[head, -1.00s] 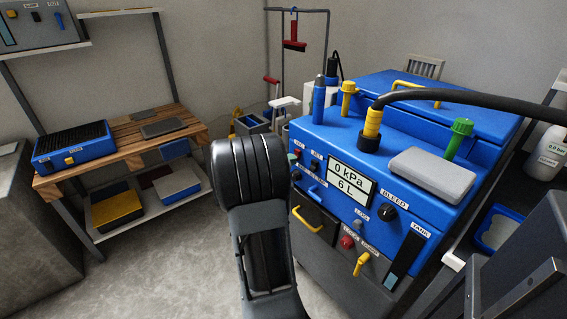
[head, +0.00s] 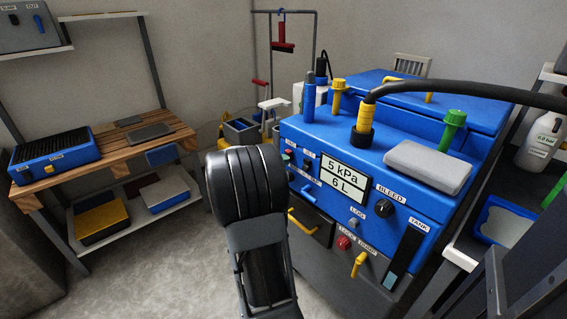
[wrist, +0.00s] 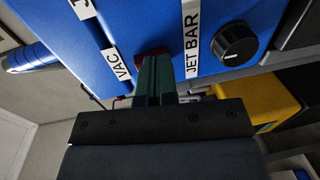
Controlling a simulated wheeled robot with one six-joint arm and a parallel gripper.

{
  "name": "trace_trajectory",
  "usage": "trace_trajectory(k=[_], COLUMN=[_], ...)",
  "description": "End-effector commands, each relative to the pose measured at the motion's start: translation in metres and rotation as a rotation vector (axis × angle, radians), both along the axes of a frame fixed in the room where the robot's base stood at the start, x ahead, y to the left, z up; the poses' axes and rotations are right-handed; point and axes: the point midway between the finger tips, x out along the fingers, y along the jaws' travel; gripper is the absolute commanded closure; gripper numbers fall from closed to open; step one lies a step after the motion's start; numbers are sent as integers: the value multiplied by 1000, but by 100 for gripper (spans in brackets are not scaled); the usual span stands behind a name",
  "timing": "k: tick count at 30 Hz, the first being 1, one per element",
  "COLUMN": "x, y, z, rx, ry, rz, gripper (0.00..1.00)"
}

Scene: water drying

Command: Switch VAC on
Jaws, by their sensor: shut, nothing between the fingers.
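The blue machine (head: 395,205) stands at centre right in the head view, its display (head: 344,178) reading 5 kPa and 6 L. In the wrist view, the VAC label (wrist: 117,65) is on the blue panel, beside a dark red switch (wrist: 150,51). My gripper (wrist: 156,62) is shut, with its dark green fingers together and nothing held. Its fingertips are at the switch, covering most of it; I cannot tell whether they touch. In the head view my arm hides the gripper.
The JET BAR label (wrist: 192,55) and a black knob (wrist: 235,44) are right of the fingers in the wrist view. A wooden-topped bench (head: 100,160) stands at left. A black hose (head: 450,92) runs over the machine.

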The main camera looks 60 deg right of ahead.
Motion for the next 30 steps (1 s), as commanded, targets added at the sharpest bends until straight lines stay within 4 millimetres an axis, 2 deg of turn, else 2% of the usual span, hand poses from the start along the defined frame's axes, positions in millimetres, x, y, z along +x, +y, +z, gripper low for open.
trace_trajectory(k=[6, 8, 18, 24, 30], x=[8, 12, 26, 31, 32], y=[34, 47, 103, 121, 127], z=[-14, -10, -24, -28, -30], rx=[0, 3, 3, 2, 3], ry=[1, 3, 3, 2, 2], rz=[5, 6, 1, -1, -2], gripper=[100, 100, 100, 100, 100])
